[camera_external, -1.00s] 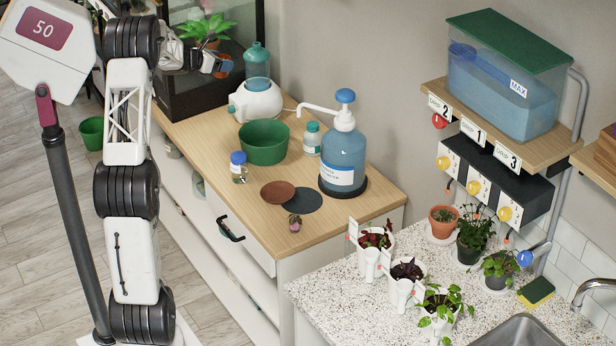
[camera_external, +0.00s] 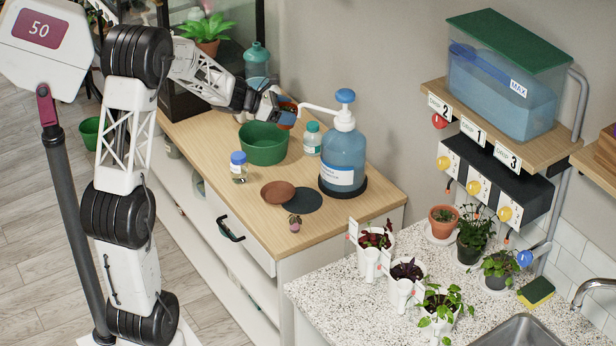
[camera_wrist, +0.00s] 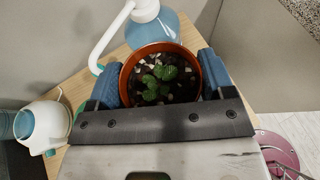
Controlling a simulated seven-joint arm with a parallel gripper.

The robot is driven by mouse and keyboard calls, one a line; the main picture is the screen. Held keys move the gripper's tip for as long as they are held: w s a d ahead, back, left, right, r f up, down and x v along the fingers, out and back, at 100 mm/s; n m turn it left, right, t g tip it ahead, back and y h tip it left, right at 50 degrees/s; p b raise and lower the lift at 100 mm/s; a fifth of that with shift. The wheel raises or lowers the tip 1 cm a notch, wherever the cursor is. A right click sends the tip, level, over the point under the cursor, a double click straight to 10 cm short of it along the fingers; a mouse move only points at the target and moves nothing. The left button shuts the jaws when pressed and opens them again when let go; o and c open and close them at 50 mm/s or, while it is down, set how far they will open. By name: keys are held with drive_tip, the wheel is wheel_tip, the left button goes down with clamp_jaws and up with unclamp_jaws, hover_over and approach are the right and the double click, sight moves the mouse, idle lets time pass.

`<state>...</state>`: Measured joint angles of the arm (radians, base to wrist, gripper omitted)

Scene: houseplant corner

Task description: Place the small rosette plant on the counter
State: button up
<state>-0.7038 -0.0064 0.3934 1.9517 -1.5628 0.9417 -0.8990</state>
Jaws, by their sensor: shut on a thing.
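A small green leafy plant (camera_wrist: 157,84) sits in a terracotta pot with pebbly soil. My gripper (camera_external: 281,110) is shut on this pot, with its blue fingers on both sides of the rim in the wrist view. In the external view the pot (camera_external: 288,117) is partly hidden by the fingers. It is held in the air above the wooden top (camera_external: 345,212), near the green bowl and the pump bottle. The speckled counter (camera_external: 335,290) is at the lower right, away from the gripper.
On the wooden top stand a green bowl (camera_external: 263,150), a blue pump bottle (camera_external: 343,158), small bottles (camera_external: 239,168), a brown dish (camera_external: 277,192) and a white device (camera_external: 240,100). Several white-potted plants (camera_external: 406,278) line the speckled counter. Its front left part is clear. A sink (camera_external: 518,333) is at right.

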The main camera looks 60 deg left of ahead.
drive_tip(key=s+d+f+m+g+h, duration=0.15)
drive_tip(key=s+d, duration=0.25)
drive_tip(key=d, duration=0.6)
drive_tip(key=s+d+f+m+g+h, duration=0.15)
drive_tip(key=s+d, duration=0.25)
drive_tip(key=d, duration=0.6)
drive_tip(key=s+d+m+h, duration=0.2)
drive_tip(key=s+d, duration=0.2)
drive_tip(key=d, duration=0.6)
drive_tip(key=s+d+f+m+g+h, duration=0.1)
drive_tip(key=s+d+f+m+g, duration=0.1)
drive_tip(key=s+d, duration=0.7)
drive_tip(key=s+d+f+m+g+h, duration=0.2)
drive_tip(key=s+d+f, duration=0.3)
drive_tip(key=s+d, duration=0.5)
drive_tip(key=s+m+g, duration=0.1)
drive_tip(key=s, duration=0.3)
drive_tip(key=shift+s+g, duration=0.3)
drive_tip(key=shift+s, duration=0.1)
drive_tip(key=shift+w+d, duration=0.15)
drive_tip(key=w+d, duration=0.2)
drive_tip(key=w, duration=0.3)
drive_tip(key=w+d+f, duration=0.1)
drive_tip(key=w+d, duration=0.1)
drive_tip(key=w, duration=0.2)
drive_tip(key=w+d, duration=0.2)
drive_tip(key=w, duration=0.3)
drive_tip(key=shift+w+f, duration=0.2)
drive_tip(key=shift+w, duration=0.1)
drive_tip(key=shift+f, duration=0.1)
